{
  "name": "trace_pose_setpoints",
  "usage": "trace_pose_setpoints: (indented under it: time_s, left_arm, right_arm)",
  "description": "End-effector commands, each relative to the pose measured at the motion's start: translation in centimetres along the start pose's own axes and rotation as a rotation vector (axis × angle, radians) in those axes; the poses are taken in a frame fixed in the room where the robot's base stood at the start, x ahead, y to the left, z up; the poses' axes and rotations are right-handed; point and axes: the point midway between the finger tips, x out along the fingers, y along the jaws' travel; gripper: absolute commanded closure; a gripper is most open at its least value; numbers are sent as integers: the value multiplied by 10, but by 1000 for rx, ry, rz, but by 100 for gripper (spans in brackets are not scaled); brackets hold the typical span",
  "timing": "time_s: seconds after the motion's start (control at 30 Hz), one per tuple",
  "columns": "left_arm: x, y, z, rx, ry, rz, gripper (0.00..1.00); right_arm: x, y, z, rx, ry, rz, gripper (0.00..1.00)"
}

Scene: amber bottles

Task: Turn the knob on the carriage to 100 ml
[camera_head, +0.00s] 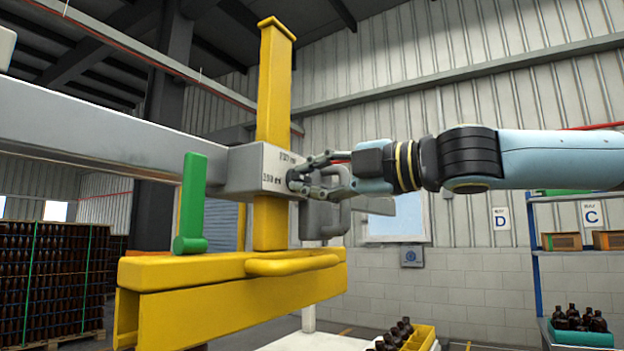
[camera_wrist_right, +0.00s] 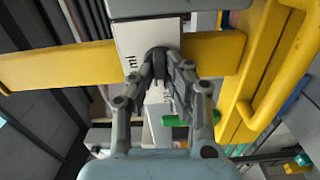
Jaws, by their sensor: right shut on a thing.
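The grey carriage (camera_head: 243,168) sits on the yellow upright post (camera_head: 274,80), at the end of a long grey beam. Its face carries small printed ml marks, too small to read surely. The dark knob (camera_head: 293,180) is on that face, mostly hidden by the fingers. My right gripper (camera_head: 303,178) comes in from the right and is shut on the knob. The right wrist view shows the dark knob (camera_wrist_right: 158,54) between the fingertips of the gripper (camera_wrist_right: 164,68), against the white carriage face (camera_wrist_right: 132,40). Which mark the knob points to cannot be told. My left gripper is not in view.
A green lever (camera_head: 193,200) stands left of the post, above a yellow frame (camera_head: 215,308) with a rounded bar. A white table (camera_head: 300,342) with a yellow crate (camera_head: 422,338) of amber bottles lies below. Shelves with bottles stand at the far right.

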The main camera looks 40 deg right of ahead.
Motion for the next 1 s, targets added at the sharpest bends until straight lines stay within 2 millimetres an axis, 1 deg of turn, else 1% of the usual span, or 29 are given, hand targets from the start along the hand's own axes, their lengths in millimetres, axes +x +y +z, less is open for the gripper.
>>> trace_pose_setpoints:
  time_s: [0.2,0.67,0.7,0.83,0.87,1.0]
  left_arm:
    - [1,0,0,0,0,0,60]
    - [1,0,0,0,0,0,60]
    - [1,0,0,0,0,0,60]
    - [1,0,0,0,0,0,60]
    - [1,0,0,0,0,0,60]
    - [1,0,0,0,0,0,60]
  right_arm:
    - [0,-1,0,-52,0,-1,100]
    - [0,-1,0,-63,1,-1,100]
    - [0,-1,0,-63,1,-2,84]
    - [0,-1,0,-62,1,-1,67]
    - [0,-1,0,-62,1,-1,64]
    - [0,-1,0,-61,0,-1,64]
